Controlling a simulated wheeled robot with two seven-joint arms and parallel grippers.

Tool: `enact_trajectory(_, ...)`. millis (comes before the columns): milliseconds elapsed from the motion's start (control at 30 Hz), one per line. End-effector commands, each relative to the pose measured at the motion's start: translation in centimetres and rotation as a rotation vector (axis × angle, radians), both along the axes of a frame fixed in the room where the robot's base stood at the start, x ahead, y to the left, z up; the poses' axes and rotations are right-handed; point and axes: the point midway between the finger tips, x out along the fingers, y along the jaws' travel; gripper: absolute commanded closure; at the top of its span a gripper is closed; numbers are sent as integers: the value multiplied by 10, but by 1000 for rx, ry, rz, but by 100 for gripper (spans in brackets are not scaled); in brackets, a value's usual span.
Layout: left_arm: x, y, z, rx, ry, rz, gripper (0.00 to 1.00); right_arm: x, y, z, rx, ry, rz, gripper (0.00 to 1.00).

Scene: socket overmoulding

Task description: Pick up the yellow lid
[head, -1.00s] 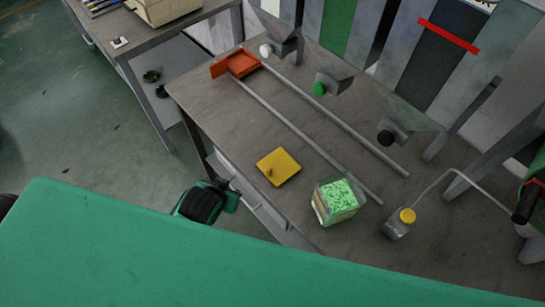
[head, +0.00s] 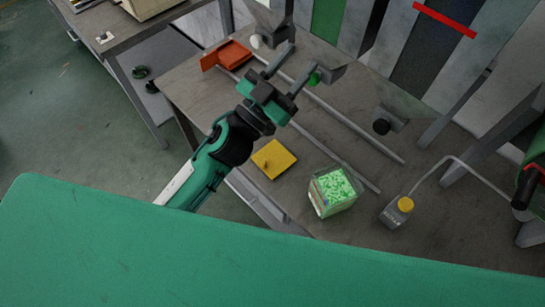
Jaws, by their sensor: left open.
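The yellow lid (head: 273,158) is a flat square plate with a small knob, lying on the grey table near its front edge. My left gripper (head: 304,65) is open and empty, with its two fingers spread, above the table beyond the lid and over the rails. The lid lies to the right of my left forearm and is fully visible. My right gripper is not in view.
Two long rails (head: 335,122) cross the table (head: 185,88). An orange tray (head: 232,54) sits at the far left end.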

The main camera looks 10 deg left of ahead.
Motion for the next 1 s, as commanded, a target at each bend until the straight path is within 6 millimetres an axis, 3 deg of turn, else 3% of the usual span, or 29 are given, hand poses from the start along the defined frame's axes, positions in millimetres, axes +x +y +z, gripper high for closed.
enact_trajectory(100, -33, -43, 32, 61, -183, -231, 59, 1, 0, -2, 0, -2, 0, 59)
enact_trajectory(233, -71, -82, 37, 186, -310, -490, 59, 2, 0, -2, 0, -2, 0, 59)
enact_trajectory(367, -106, -111, 19, 373, -378, -734, 59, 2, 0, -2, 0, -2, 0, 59)
enact_trajectory(500, -132, -124, -20, 636, -376, -962, 59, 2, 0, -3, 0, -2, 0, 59)
enact_trajectory(633, -140, -118, -65, 929, -304, -1116, 59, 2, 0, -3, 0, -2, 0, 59)
enact_trajectory(767, -131, -94, -109, 1252, -162, -1191, 59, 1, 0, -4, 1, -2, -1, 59)
enact_trajectory(900, -107, -50, -145, 1604, 58, -1166, 59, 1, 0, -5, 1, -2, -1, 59)
enact_trajectory(1000, -85, -15, -157, 1817, 231, -1084, 59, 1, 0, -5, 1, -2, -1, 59)
